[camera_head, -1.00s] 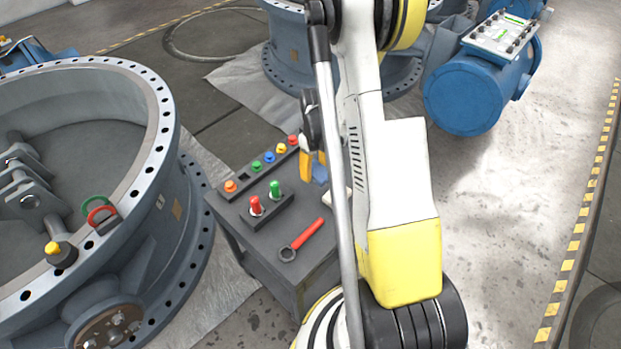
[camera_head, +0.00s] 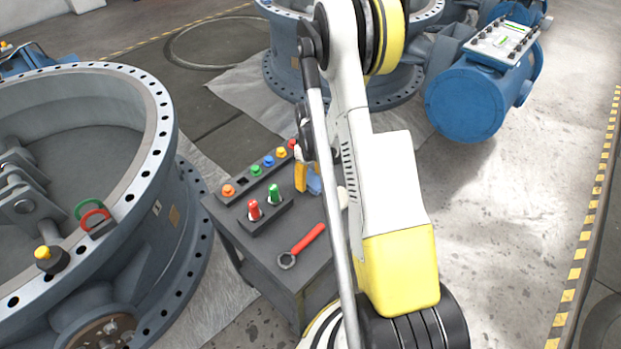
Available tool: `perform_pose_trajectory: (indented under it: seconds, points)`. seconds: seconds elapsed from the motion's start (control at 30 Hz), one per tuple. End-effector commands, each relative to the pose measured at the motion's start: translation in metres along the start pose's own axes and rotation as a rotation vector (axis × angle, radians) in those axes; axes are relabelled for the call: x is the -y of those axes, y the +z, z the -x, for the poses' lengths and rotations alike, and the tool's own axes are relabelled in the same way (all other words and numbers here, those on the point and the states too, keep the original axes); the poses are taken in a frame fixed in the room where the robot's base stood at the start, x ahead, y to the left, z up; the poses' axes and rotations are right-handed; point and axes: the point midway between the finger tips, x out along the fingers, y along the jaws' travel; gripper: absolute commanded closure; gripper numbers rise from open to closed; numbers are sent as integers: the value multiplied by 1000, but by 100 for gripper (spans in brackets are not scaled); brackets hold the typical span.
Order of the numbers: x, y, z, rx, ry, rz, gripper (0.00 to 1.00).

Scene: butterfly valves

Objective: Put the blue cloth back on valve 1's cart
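My gripper (camera_head: 308,182) is low over the cart's far right part, mostly hidden by my arm. One orange-yellow finger shows, with the blue cloth (camera_head: 315,184) right beside it. The cloth moves together with the finger, so the gripper appears shut on it. The other finger is hidden, and I cannot tell whether the cloth touches the cart top.
On the cart are a rack of coloured knobs (camera_head: 255,174), a block with a red and a green plug (camera_head: 265,214), and a red-handled wrench (camera_head: 302,246). A pale item (camera_head: 342,197) is partly behind my arm. A blue cylinder unit (camera_head: 468,100) stands right; open floor lies there.

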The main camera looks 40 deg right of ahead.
Motion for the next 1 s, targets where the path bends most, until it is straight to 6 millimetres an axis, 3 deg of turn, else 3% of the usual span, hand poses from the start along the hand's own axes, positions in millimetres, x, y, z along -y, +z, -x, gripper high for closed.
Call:
perform_pose_trajectory:
  seconds: [0.43, 0.8, 1.0]
  points:
    - [0, 0, 9, 0, 0, 0, 27]
    - [0, 0, 90, 0, 0, 0, 27]
    - [0, 0, 118, 0, 0, 0, 27]
